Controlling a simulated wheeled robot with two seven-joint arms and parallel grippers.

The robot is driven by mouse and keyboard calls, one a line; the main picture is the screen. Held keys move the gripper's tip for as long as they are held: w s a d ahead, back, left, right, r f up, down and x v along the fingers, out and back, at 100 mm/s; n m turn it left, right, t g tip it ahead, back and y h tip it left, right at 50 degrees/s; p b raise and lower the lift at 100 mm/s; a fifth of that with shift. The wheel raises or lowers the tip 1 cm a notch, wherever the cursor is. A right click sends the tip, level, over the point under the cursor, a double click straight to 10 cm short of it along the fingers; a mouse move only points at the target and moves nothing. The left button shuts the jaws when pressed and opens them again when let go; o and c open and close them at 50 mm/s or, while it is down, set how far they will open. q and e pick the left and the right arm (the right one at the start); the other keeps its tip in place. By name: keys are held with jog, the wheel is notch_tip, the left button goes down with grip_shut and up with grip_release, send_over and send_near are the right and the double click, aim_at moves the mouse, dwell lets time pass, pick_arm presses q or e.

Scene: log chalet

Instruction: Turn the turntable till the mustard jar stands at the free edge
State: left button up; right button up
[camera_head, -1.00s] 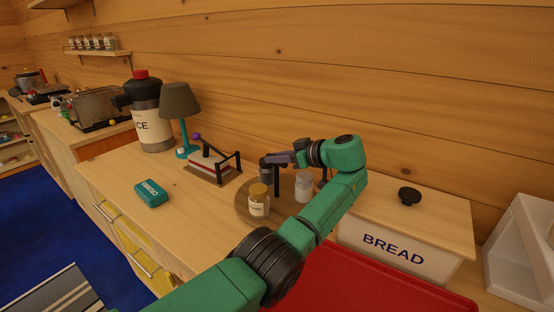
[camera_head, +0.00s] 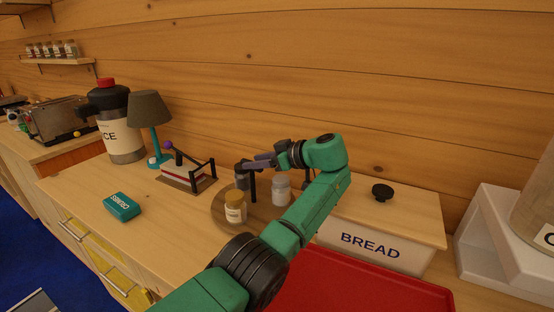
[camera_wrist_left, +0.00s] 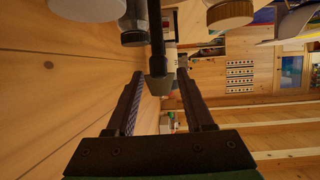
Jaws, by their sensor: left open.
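The round wooden turntable (camera_head: 219,213) stands on the counter, partly hidden behind my left arm. My left gripper (camera_head: 250,163) is open at the post's top. In the left wrist view the post (camera_wrist_left: 157,45) shows between the open fingers; contact cannot be told.
A red tray (camera_head: 350,285) and a bread box (camera_head: 370,244) with a black-knobbed wooden lid are close on the right. A teal tin (camera_head: 122,207), a cake slice on a stand (camera_head: 185,174) and a lamp (camera_head: 150,110) are to the left. The log wall is behind.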

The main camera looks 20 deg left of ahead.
pick_arm(q)
jog(key=p+v, duration=0.3)
jog(key=v, duration=0.9)
jog(key=shift+d, duration=0.15)
jog(key=shift+f, duration=0.1)
